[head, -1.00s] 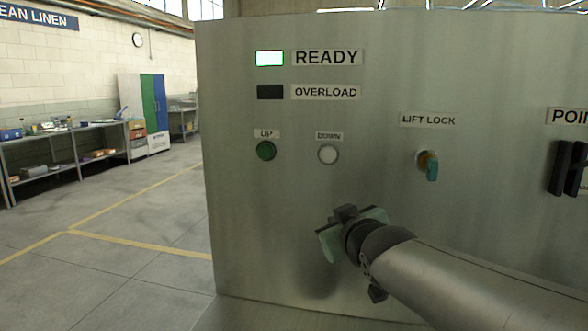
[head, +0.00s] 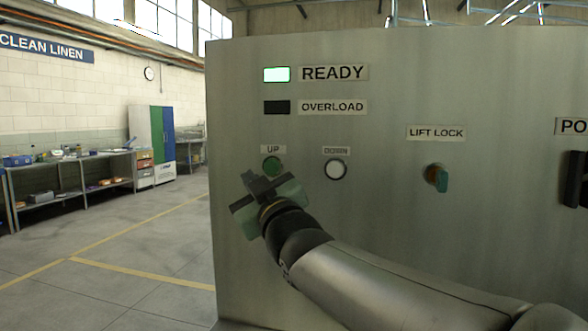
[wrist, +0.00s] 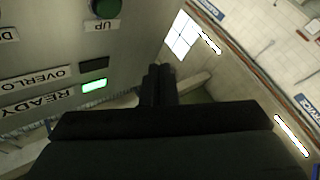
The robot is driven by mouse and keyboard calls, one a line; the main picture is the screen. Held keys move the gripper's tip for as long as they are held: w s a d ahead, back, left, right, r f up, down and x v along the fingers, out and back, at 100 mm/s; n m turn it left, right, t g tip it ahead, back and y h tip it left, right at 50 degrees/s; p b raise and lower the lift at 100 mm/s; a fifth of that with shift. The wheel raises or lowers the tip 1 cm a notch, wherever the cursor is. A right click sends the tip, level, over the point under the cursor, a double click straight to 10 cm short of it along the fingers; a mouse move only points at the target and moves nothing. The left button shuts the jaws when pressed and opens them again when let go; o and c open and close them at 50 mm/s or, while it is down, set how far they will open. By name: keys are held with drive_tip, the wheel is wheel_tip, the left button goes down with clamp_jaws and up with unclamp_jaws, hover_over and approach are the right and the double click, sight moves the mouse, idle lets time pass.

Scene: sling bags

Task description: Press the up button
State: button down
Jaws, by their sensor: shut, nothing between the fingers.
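The green up button (head: 272,165) sits on the metal panel (head: 380,230) under the UP label (head: 273,149). In the wrist view the up button (wrist: 105,7) shows at the top edge, partly cut off. My gripper (head: 252,180) is just below and left of the button in the head view. In the wrist view its fingers (wrist: 158,72) are together and empty, pointing below and right of the button. I see no clear contact with the button.
The white down button (head: 336,169) is right of the up button. The lift lock key (head: 437,178) is farther right. The READY lamp (head: 277,74) is lit and the OVERLOAD lamp (head: 277,107) is dark. Open floor (head: 140,255) lies left of the panel.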

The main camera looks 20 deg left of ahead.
sight(270, 173)
drive_tip(key=shift+w+a+p, duration=0.2)
drive_tip(key=shift+w+p, duration=0.8)
drive_tip(key=shift+w, duration=0.45)
drive_tip(key=shift+w+a+p, duration=0.15)
drive_tip(key=shift+w+p, duration=0.8)
drive_tip(key=shift+w, duration=0.55)
drive_tip(key=shift+w+a+p, duration=0.2)
drive_tip(key=shift+w+p, duration=0.8)
drive_tip(key=shift+w, duration=0.45)
drive_tip(key=shift+w+a, duration=0.1)
drive_tip(key=shift+w, duration=0.3)
